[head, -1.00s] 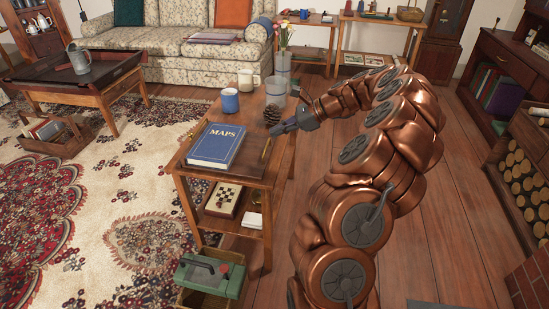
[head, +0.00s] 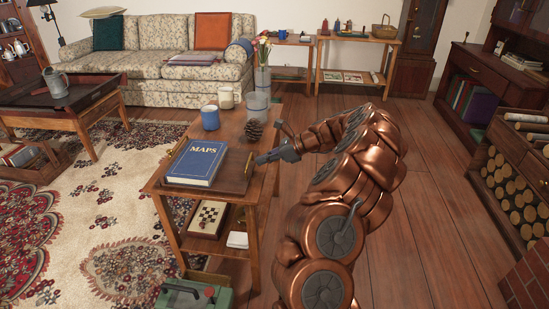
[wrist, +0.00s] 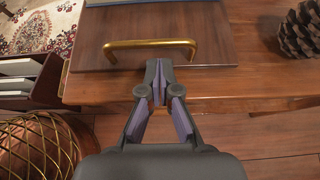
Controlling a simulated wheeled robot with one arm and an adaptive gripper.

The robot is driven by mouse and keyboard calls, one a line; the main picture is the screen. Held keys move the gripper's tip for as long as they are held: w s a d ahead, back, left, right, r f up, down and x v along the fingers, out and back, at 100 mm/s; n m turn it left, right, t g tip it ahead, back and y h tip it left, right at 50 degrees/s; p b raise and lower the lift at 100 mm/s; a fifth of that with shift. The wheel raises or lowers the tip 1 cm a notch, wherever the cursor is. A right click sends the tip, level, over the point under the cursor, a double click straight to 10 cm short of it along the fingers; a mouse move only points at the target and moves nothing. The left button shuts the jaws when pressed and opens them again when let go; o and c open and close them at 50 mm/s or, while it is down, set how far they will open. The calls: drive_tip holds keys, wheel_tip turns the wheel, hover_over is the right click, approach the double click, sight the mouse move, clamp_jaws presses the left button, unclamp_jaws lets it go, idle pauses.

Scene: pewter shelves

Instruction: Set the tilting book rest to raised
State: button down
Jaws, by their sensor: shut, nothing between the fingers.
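The book rest (head: 236,174) is a dark wooden board lying about flat on the side table, with a blue MAPS book (head: 196,162) on it. Its brass handle (head: 249,164) is on the board's right edge in the head view. In the wrist view the board (wrist: 215,50) fills the top middle, and the handle (wrist: 150,43) arches across it. My gripper (head: 259,160) is beside the table's right edge, near the handle. In the wrist view its fingertips (wrist: 160,72) are together and empty, just short of the handle, not visibly touching it.
A pine cone (head: 254,130), blue mug (head: 210,117), cream mug (head: 226,97) and glass vase (head: 258,90) stand behind the rest on the table. Open floor (head: 415,190) lies to the right.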

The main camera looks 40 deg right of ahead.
drive_tip(key=shift+x, duration=1.3)
drive_tip(key=shift+r, duration=0.15)
